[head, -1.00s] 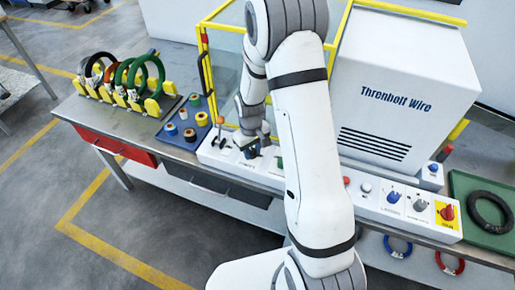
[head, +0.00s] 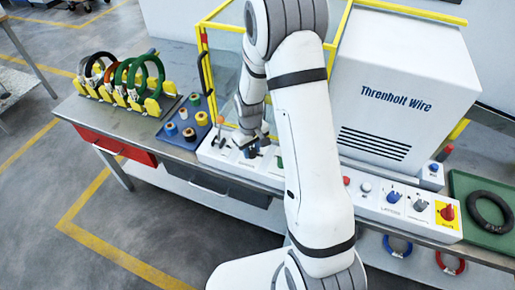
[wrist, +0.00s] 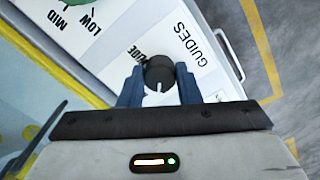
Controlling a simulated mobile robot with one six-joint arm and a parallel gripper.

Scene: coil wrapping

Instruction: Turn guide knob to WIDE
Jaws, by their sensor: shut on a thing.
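The guide knob (wrist: 159,72) is black and round with a white pointer line, on a white panel marked GUIDES in the wrist view. Its pointer line faces down the picture, toward my wrist. Beside it is a label, partly covered, that ends in "DE". My gripper (wrist: 158,84) has its two blue fingers closed on the knob's left and right sides. In the head view my gripper (head: 250,148) is low over the left part of the long control panel (head: 215,153), and the knob is hidden there by the arm and fingers.
A green knob (wrist: 85,8) with MID and LOW labels sits at the wrist view's upper left. In the head view, a joystick-like lever (head: 219,129) stands left of my gripper. The yellow-framed guard (head: 228,75) rises behind. Coils (head: 128,75) stand on a rack at left.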

